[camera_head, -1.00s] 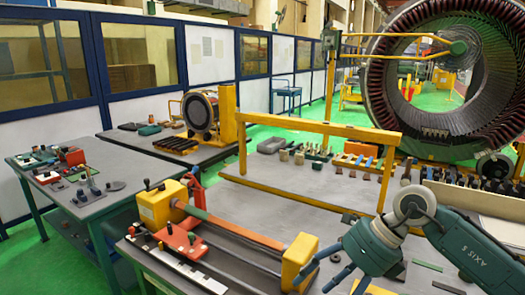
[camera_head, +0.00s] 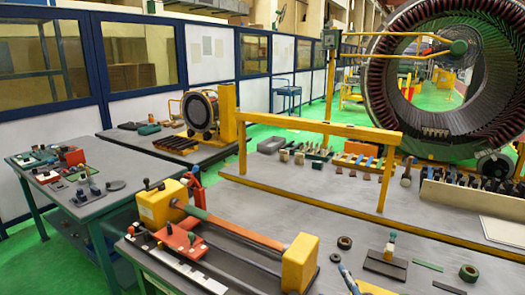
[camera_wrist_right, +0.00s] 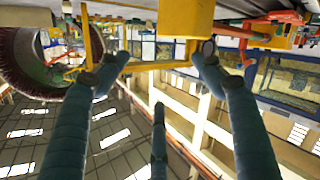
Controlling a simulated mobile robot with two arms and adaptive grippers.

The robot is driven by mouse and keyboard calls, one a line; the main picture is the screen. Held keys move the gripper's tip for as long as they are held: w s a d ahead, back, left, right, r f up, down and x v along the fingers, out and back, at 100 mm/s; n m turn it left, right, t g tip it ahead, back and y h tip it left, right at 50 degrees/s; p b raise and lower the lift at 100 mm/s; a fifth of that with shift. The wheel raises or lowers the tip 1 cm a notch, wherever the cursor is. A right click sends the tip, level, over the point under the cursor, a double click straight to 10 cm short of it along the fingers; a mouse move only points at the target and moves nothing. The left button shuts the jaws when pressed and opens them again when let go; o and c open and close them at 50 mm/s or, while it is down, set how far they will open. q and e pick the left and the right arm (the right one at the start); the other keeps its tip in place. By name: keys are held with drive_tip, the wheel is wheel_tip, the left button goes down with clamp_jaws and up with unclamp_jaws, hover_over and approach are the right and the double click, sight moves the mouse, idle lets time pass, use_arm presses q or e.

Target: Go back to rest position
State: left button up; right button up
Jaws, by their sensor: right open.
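My right gripper (camera_wrist_right: 150,78) shows in the right wrist view with its blue-green fingers spread apart and nothing between them. That view is turned upside down, with the work area along its top edge. In the head view only a finger tip of my right gripper (camera_head: 348,281) shows at the bottom edge, in front of the bench; the rest of the arm is out of frame. My left gripper is not in either current view.
A yellow-ended fixture with a red bar (camera_head: 235,228) stands on the near bench. A yellow gantry frame (camera_head: 320,127) crosses behind it. A small block on a dark plate (camera_head: 386,264) and rings lie front right. A big stator ring (camera_head: 375,85) stands behind. A side table (camera_head: 120,200) is left.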

drive_tip(key=s+d+f+m+g, duration=0.3)
drive_tip(key=s+f+g, duration=0.3)
drive_tip(key=s+f, duration=0.7)
drive_tip(key=s+f+m+g, duration=0.2)
drive_tip(key=s+f+g, duration=0.5)
drive_tip(key=s, duration=0.7)
wheel_tip(320, 180, down, 31)
drive_tip(key=s+a+b, duration=0.1)
drive_tip(key=s+b, duration=0.1)
drive_tip(key=b, duration=0.3)
drive_tip(key=s+d+f+b, duration=0.1)
drive_tip(key=s+f+b, duration=0.1)
drive_tip(key=s+f, duration=0.6)
drive_tip(key=s+d+f+g+b, duration=0.1)
drive_tip(key=s+d+f+b, duration=0.1)
drive_tip(key=s+f, duration=0.7)
wheel_tip(320, 180, down, 5)
drive_tip(key=shift+s+f+n+g+b, duration=0.2)
drive_tip(key=shift+n+g+b, duration=0.15)
drive_tip(key=shift+b, duration=0.2)
